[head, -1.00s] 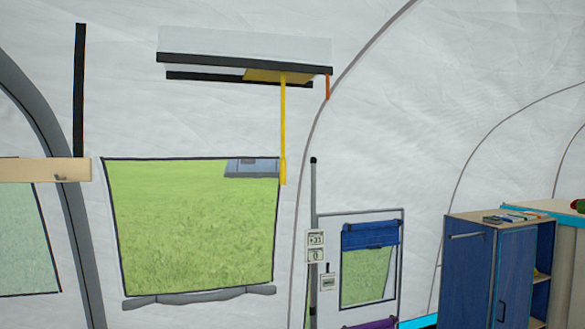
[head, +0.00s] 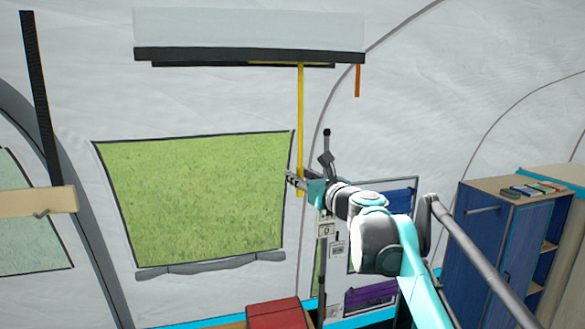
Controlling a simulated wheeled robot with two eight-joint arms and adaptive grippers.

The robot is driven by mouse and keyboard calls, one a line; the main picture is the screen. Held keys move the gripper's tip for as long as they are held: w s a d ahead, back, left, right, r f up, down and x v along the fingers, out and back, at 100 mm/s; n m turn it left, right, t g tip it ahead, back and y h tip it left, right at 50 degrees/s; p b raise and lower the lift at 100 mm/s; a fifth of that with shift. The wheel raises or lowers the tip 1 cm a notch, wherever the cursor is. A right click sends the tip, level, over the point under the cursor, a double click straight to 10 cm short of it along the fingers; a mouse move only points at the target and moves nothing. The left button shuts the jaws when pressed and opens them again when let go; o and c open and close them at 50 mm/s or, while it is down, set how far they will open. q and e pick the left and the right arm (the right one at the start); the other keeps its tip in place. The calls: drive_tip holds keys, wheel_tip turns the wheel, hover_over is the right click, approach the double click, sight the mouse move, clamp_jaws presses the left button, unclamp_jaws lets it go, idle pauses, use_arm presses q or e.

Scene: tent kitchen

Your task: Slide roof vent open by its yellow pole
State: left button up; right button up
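The roof vent (head: 250,55) is a pale translucent panel with a black bar along its lower edge, high on the tent wall. The thin yellow pole (head: 300,105) hangs straight down from under it. My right gripper (head: 307,169) is at the lower part of the pole, in front of the white wall. Its dark fingers are spread apart, one to the left of the pole and one to its right. I cannot tell whether either finger touches the pole. The pole's lower tip shows just below the fingers. My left gripper is not in view.
An orange strip (head: 358,80) hangs at the vent's right end. A grey upright post (head: 327,142) stands just right of the pole. A grass-view window (head: 200,195) is at left, a blue cabinet (head: 490,235) at right, and a red box (head: 277,315) below.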

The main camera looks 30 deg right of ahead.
drive_tip(key=w, duration=0.3)
drive_tip(key=shift+w+p, duration=0.3)
drive_tip(key=shift+w, duration=0.05)
clamp_jaws()
